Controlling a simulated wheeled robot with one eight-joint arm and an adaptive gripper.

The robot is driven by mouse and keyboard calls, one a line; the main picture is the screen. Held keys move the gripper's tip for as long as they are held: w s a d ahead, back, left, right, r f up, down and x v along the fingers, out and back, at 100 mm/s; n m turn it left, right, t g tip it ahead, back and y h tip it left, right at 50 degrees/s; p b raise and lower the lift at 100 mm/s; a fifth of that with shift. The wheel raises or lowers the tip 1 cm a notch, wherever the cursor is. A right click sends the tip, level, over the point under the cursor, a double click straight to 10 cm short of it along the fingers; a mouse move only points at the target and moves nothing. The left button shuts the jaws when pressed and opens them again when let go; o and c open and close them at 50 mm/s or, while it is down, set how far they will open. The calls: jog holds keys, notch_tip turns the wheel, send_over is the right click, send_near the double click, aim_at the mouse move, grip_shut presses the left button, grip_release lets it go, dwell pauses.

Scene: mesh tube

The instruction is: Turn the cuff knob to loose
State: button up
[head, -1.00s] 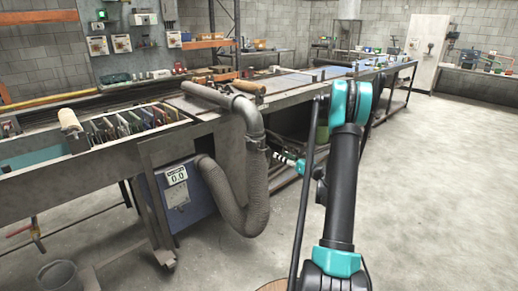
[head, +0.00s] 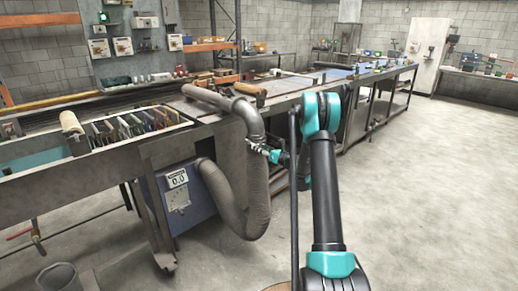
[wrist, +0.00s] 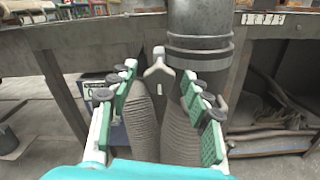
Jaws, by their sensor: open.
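My gripper (wrist: 161,74) is open. One green-padded finger is on each side of the knob in the picture, and I see no clear contact. The mesh tube (wrist: 185,130) hangs below, between the fingers. In the head view my gripper (head: 262,150) is at the right side of the pipe, just below the table-top level. The knob is too small to make out there.
The grey hose (head: 228,205) bends down and back up to a blue box with a 0.0 display (head: 176,180). The metal bench (head: 190,108) runs behind it. The floor (head: 430,200) to the right is clear.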

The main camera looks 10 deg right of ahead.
jog(key=shift+w+a, duration=0.3)
jog(key=shift+w, duration=0.1)
grip_shut()
jog(key=shift+n, duration=0.3)
